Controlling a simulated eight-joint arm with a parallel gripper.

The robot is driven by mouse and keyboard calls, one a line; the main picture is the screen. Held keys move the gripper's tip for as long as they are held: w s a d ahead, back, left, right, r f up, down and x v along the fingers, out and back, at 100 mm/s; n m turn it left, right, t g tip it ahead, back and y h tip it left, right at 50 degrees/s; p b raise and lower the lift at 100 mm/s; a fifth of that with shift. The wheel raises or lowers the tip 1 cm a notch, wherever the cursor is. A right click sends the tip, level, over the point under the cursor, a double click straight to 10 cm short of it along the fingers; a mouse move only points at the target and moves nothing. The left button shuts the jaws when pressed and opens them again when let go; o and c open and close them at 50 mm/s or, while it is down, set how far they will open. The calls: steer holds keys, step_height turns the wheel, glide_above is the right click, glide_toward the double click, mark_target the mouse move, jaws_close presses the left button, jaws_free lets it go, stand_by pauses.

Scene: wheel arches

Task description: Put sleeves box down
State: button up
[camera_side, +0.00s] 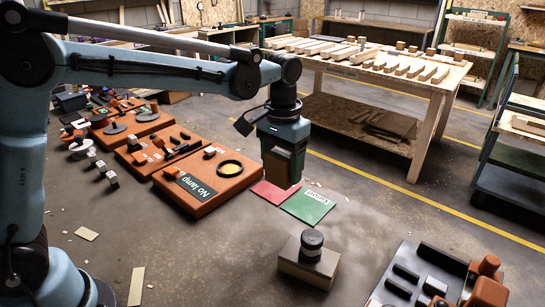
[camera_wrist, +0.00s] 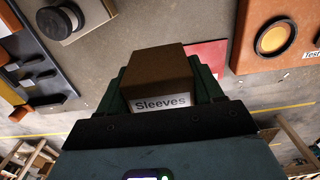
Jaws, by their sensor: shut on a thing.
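My gripper (camera_side: 284,168) hangs pointing down in the side view, with its green fingers around the brown sleeves box (camera_wrist: 158,68). In the wrist view the box sits between the two fingers, its white "Sleeves" label facing the camera. I cannot tell the exact gap below the box.
An orange board (camera_side: 203,192) with a yellow ring and a "No lamp" sign lies left of the gripper. A block (camera_side: 305,268) topped by a dark knob stands in front. A dark tray (camera_side: 377,292) with several parts is at lower right. Bare surface lies between them.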

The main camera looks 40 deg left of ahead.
steer(key=d, duration=0.4)
steer(key=w+a+f, duration=0.2)
steer(key=a, duration=0.1)
steer(key=w+a+f, duration=0.2)
steer(key=a+f, duration=0.1)
steer(key=w+a+f, duration=0.2)
steer(key=w+a, duration=0.1)
steer(key=shift+w+a+f, duration=0.1)
steer(key=shift+a+f, duration=0.05)
steer(key=shift+f, duration=2.05)
steer(key=shift+f, duration=0.15)
steer(key=o, duration=1.1)
